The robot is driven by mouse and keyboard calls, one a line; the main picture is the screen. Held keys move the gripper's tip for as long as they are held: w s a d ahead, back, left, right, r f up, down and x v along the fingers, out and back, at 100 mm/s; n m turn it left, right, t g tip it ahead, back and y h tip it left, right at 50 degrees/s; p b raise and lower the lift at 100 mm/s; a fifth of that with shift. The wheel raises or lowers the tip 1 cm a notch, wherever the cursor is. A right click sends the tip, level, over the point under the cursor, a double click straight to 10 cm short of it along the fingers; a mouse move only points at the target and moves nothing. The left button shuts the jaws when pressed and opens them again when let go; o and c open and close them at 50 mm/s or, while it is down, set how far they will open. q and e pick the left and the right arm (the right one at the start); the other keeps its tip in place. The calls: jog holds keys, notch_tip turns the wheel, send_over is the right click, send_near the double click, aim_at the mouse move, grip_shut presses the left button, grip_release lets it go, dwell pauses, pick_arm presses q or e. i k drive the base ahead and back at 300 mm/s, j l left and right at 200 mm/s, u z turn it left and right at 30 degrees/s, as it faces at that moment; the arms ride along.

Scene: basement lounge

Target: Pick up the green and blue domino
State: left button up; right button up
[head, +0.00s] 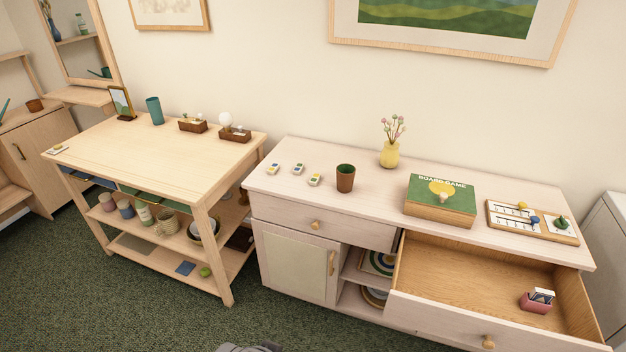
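Three small white dominoes with coloured marks lie near the left end of the pale sideboard (440,245). The left domino (273,168) seems to have blue and yellow marks. The back right domino (298,169) seems to have green and blue marks. The front right domino (314,180) seems to have yellow and green marks. They are too small for me to be sure of the colours.
A brown cup (345,177) stands right of the dominoes, with a yellow vase (390,153) and a board game box (440,200) beyond. The sideboard's right drawer (470,275) is pulled open. A wooden table (150,147) stands to the left. Green carpet (110,300) lies in front.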

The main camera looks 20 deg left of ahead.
aim_at(299, 167)
jog(key=i+j+u, duration=0.35)
jog(key=i, duration=0.2)
jog(key=i+j+u, duration=0.2)
jog(key=i+u, duration=0.2)
jog(key=i, duration=0.25)
jog(key=i+u, duration=0.35)
jog(key=i, duration=0.25)
